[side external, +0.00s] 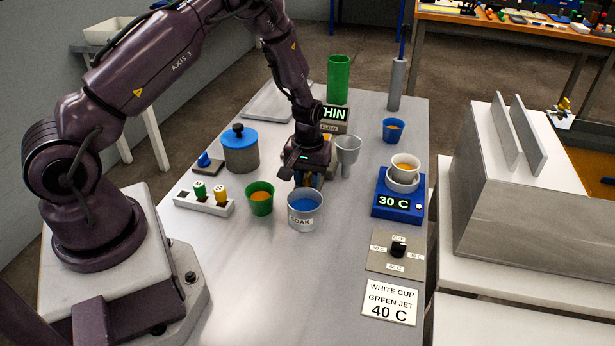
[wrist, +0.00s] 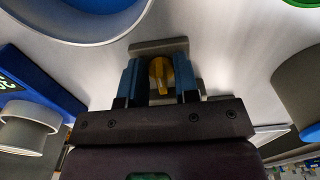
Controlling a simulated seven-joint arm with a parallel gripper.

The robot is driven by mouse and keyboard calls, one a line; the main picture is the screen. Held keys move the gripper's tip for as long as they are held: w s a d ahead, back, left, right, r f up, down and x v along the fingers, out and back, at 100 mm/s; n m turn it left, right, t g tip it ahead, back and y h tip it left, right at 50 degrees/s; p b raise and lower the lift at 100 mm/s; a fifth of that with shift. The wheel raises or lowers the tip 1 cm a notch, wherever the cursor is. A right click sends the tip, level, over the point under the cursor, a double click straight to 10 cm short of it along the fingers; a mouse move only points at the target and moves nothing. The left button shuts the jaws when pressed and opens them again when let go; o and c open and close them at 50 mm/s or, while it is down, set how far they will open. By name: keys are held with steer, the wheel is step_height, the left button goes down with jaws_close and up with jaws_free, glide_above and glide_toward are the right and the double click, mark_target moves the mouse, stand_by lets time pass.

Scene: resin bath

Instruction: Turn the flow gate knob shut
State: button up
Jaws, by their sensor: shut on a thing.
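The flow gate knob (wrist: 160,72) is yellow and shows in the wrist view between my two blue fingers, in front of a grey bar. My gripper (wrist: 158,82) is shut on it. In the side external view my gripper (side external: 307,181) points down at the middle of the table, and it hides the knob there. A grey funnel-shaped cup (side external: 347,148) stands just right of my gripper. A sign (side external: 333,114) reading THIN, with FLOW below it, stands behind. The exact angle of the knob is hard to tell.
The SOAK pot (side external: 304,212) with blue contents is close in front of my gripper. A green cup (side external: 260,199) and a lidded grey pot (side external: 240,150) stand left. A blue 30 C heater (side external: 398,207) with a white cup stands right.

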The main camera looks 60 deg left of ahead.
mark_target(308, 177)
steer(key=o, duration=0.6)
steer(key=shift+c, duration=0.2)
steer(key=shift+r, duration=0.15)
step_height(308, 177, up, 13)
stand_by(0.3)
